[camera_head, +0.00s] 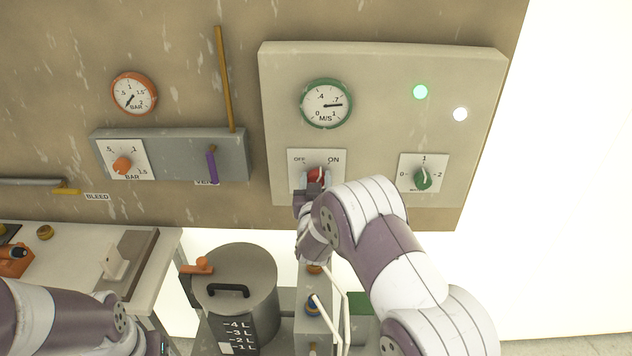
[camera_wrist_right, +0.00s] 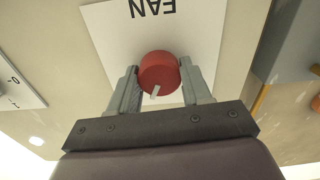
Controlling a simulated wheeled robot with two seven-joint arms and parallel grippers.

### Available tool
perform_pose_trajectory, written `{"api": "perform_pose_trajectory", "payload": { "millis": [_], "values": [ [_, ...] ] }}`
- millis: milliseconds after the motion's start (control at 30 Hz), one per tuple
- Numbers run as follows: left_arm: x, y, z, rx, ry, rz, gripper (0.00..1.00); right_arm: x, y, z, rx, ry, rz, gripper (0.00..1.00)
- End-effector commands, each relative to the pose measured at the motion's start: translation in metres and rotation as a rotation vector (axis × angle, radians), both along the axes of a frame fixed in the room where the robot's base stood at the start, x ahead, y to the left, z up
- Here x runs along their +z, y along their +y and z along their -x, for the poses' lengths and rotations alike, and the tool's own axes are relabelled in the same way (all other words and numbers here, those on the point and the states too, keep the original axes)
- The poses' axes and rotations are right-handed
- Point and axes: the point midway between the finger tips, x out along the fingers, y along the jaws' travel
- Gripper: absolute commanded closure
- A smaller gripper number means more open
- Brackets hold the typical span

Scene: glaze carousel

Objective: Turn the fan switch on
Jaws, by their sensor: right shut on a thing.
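The fan switch is a red round knob (camera_head: 316,175) on a white plate (camera_head: 333,158) marked OFF at left and ON at right. In the right wrist view the plate's FAN label appears upside down, and the red knob (camera_wrist_right: 158,70) sits between my fingers. My right gripper (camera_wrist_right: 160,78) is shut on the knob, one finger on each side. In the head view my right gripper (camera_head: 308,190) covers the knob's lower part. The knob's white mark points upward in the head view, leaning slightly to the ON side. My left gripper is out of view.
On the same panel (camera_head: 385,65) are a green-rimmed M/S gauge (camera_head: 326,103) reading about .7, a lit green lamp (camera_head: 420,92), a white lamp (camera_head: 460,114) and a green knob (camera_head: 422,178). A lidded pot (camera_head: 250,270) stands below, left of my right arm.

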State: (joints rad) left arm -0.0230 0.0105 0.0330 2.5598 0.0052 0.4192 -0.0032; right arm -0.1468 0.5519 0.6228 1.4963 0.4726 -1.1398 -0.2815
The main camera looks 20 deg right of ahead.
Motion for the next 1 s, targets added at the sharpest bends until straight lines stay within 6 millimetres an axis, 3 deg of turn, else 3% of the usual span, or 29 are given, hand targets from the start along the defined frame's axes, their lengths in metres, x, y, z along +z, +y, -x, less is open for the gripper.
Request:
{"api": "perform_pose_trajectory", "payload": {
  "millis": [33, 100, 200, 600, 633, 700, 1000],
  "values": [
    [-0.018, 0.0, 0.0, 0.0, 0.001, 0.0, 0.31, -0.005, 0.0, -0.001, 0.0, -0.025, -0.043, 0.82],
    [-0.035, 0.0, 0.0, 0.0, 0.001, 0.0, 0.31, -0.007, -0.001, -0.001, -0.001, -0.053, -0.131, 0.82],
    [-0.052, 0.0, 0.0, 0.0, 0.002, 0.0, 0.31, -0.005, -0.001, -0.001, -0.002, -0.087, -0.245, 0.82],
    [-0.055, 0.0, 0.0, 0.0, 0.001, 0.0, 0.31, 0.006, -0.002, -0.001, -0.001, -0.112, -0.338, 0.83],
    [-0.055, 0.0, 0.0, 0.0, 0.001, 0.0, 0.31, 0.006, -0.002, -0.001, -0.001, -0.113, -0.338, 0.49],
    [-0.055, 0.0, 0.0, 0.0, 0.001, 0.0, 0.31, 0.006, -0.002, -0.001, -0.001, -0.111, -0.337, 0.29],
    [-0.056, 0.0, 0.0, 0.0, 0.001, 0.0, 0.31, 0.002, -0.001, 0.001, -0.002, -0.105, -0.336, 0.29]
  ]
}}
